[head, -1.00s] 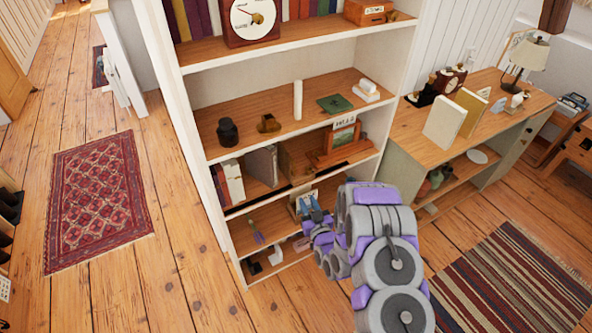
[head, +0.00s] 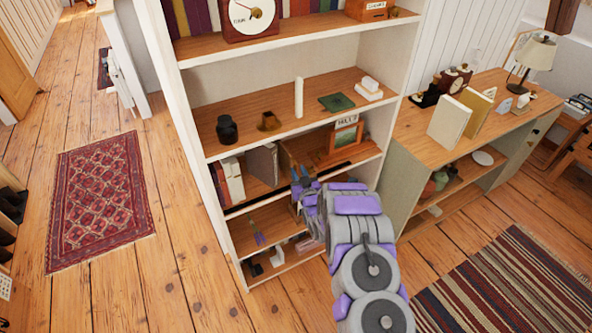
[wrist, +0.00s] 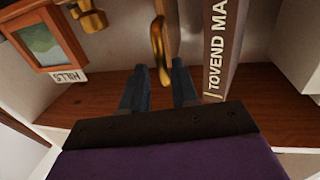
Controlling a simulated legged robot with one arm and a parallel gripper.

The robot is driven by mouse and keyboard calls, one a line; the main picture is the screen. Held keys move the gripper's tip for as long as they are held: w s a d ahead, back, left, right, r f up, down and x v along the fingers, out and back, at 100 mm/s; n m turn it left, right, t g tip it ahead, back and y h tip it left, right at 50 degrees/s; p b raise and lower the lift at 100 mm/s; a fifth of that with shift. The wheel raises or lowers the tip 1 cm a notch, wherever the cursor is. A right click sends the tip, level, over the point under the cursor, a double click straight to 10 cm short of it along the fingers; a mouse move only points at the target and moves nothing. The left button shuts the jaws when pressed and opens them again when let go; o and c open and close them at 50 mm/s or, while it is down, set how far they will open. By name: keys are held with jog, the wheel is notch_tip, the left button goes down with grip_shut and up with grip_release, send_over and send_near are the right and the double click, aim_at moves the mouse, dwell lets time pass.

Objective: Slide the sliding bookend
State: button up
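In the wrist view, which is upside down, the sliding bookend shows as an upright wooden panel seen nearly edge-on, with a curved brass handle (wrist: 158,50) on its front edge. A grey book (wrist: 221,50) with a lettered spine stands beside it. My gripper (wrist: 160,75) is open, its two blue-grey fingers apart with the handle's near end between them in the picture. I see a gap on both sides, and contact cannot be made out. In the head view my gripper (head: 300,174) is at the shelf's front, and the bookend is hard to pick out behind it.
The bookcase (head: 240,172) has books at the left of this shelf. A framed picture labelled HILLS (head: 346,134) stands at its right, also in the wrist view (wrist: 48,38). A shelf board lies above and below.

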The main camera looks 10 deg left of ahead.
jog(key=shift+a+x, duration=0.15)
jog(key=shift+x, duration=0.6)
jog(key=shift+a+x, duration=0.2)
jog(key=shift+x, duration=0.5)
jog(key=shift+s+d, duration=0.1)
jog(key=shift+s, duration=0.05)
jog(key=shift+d, duration=0.2)
jog(key=c, duration=0.3)
jog(key=shift+a, duration=0.1)
grip_shut()
